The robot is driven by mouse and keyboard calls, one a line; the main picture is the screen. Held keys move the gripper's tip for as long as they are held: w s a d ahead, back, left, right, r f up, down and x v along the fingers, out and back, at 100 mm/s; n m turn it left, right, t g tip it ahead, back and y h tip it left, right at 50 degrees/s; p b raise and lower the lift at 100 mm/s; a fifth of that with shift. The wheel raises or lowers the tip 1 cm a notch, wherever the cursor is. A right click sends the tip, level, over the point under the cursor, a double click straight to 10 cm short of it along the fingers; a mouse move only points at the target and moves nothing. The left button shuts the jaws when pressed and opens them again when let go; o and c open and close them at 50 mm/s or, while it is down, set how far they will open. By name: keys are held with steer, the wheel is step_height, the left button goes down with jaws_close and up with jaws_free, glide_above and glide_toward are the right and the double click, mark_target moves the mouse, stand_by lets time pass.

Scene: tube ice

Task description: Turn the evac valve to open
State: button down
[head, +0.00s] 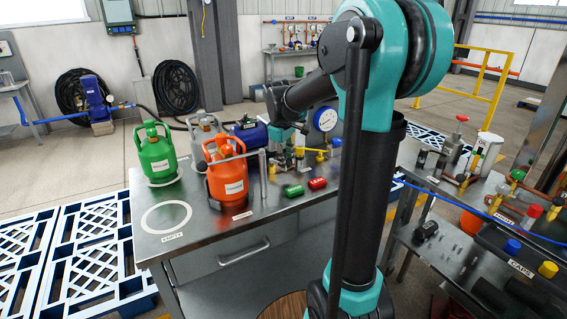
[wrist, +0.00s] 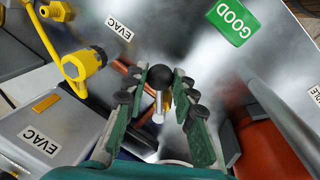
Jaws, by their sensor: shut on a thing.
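In the wrist view, a black ball knob (wrist: 160,77) on a short pale stem (wrist: 158,112) sits between the two fingers of my gripper (wrist: 162,84). The fingers are closed in on both sides of the knob. I take it as the evac valve's handle, as EVAC labels (wrist: 119,27) lie close by. The valve body is mostly hidden by the fingers, and its open or shut position cannot be told. In the head view, my teal gripper (head: 284,134) is over the back of the bench, and the fingertips are hard to make out.
A yellow fitting and hose (wrist: 82,67) lie left of the fingers in the wrist view. In the head view, an orange cylinder (head: 226,172) stands close in front-left, with green (head: 155,157) and grey cylinders beyond. Green (head: 293,190) and red (head: 317,183) pieces lie on the bench (head: 225,225).

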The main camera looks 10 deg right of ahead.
steer(key=w+n, duration=0.1)
steer(key=d+n, duration=0.1)
steer(key=n, duration=0.1)
steer(key=w+n, duration=0.1)
steer(key=n, duration=0.1)
steer(key=shift+w+d+t+y, duration=0.15)
steer(key=shift+w+t+y, duration=0.15)
steer(key=shift+w+y, duration=0.1)
steer(key=shift+w+n+y, duration=0.15)
steer(key=shift+w+n, duration=0.25)
steer(key=shift+n, duration=0.5)
steer(key=shift+w+n+y, duration=0.2)
steer(key=shift+w+n, duration=0.2)
steer(key=shift+n, duration=0.5)
steer(key=shift+w+n+y, duration=0.15)
steer(key=shift+w+n, duration=0.25)
steer(key=shift+n, duration=0.5)
steer(key=c, duration=1.2)
jaws_free()
steer(key=shift+r, duration=0.1)
steer(key=r, duration=0.4)
steer(key=s+r, duration=0.1)
steer(key=r, duration=0.2)
steer(key=s+r, duration=0.1)
steer(key=r, duration=0.3)
steer(key=shift+s+r, duration=0.1)
steer(key=shift+r, duration=0.2)
steer(key=shift+d, duration=0.1)
